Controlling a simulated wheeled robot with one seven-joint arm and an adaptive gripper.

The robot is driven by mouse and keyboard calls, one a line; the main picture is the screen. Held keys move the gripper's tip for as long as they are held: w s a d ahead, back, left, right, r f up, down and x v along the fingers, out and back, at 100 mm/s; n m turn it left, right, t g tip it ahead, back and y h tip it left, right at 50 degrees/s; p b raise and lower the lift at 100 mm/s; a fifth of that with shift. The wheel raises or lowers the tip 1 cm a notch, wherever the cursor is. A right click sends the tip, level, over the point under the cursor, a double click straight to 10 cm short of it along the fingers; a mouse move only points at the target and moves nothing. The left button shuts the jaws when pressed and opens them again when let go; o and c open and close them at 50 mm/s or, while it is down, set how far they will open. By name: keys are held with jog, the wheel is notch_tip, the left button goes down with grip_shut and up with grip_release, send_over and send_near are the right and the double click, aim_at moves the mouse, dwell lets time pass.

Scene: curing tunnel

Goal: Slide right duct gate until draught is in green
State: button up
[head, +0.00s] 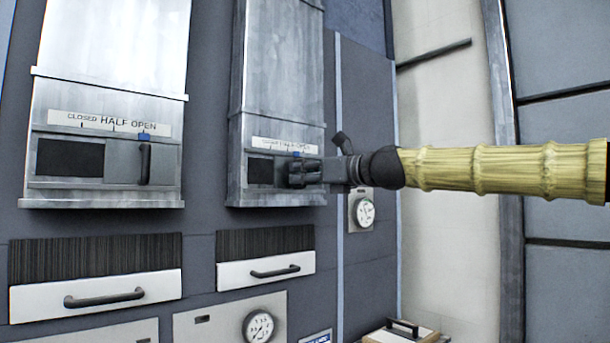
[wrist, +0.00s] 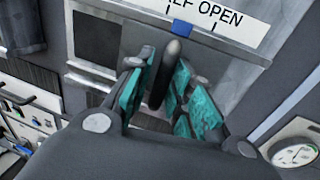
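The right duct gate (head: 260,171) is a metal slide with a dark opening at its left. Its blue marker (wrist: 181,27) stands just right of the middle tick on the CLOSED–HALF–OPEN label (head: 284,145). My gripper (head: 297,173) is at the gate's dark upright handle (wrist: 166,75). In the wrist view its teal-padded fingers stand on both sides of the handle; whether they press on it is unclear. In the head view the gripper hides the handle. A round gauge (head: 364,212) with a green arc is right of the duct; its needle is too small to read.
The left duct gate (head: 120,163) has its own handle and blue marker, near OPEN. Below are white drawer fronts with handles (head: 275,271) and another dial (head: 259,326). A box with a handle (head: 402,330) stands at the bottom right.

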jog(key=v, duration=1.2)
jog(key=shift+f, duration=0.1)
dwell(0.4)
